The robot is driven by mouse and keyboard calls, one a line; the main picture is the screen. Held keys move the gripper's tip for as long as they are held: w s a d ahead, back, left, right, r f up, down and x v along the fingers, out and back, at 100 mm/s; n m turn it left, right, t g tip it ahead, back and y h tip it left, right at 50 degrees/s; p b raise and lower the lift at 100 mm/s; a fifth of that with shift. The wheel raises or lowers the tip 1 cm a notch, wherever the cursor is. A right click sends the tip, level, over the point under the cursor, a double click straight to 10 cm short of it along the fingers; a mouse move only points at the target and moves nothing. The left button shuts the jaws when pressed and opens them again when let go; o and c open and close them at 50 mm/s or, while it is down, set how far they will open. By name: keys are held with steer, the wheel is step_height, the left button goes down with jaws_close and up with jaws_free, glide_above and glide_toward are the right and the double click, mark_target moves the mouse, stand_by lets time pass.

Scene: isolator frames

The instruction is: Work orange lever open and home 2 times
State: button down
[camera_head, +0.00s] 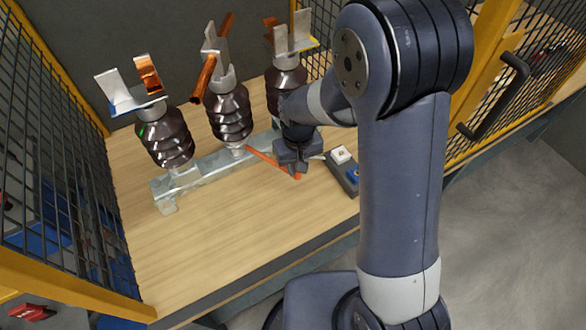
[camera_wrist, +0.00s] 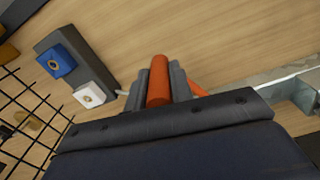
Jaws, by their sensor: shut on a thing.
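The orange lever (camera_head: 262,157) runs from the base of the middle insulator on the metal rail out to my gripper (camera_head: 294,168). In the wrist view, the lever's orange grip (camera_wrist: 158,80) sits between the two fingers of my gripper (camera_wrist: 160,88), which are shut on it. A thinner orange rod (camera_wrist: 198,89) shows to the right, behind a finger. In the head view, the lever's end shows just below the gripper. The metal rail (camera_head: 205,169) carries three dark ribbed insulators; copper bars (camera_head: 204,78) sit at their tops.
A grey box with a white button (camera_head: 341,154) and a blue button (camera_head: 354,175) stands just right of my gripper. The wooden table (camera_head: 220,230) is clear in front of the rail. Yellow-framed mesh walls (camera_head: 55,150) bound the sides.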

steer(key=c, duration=1.3)
jaws_free()
steer(key=shift+o, duration=0.2)
step_height(320, 180, up, 11)
steer(key=shift+f, duration=0.1)
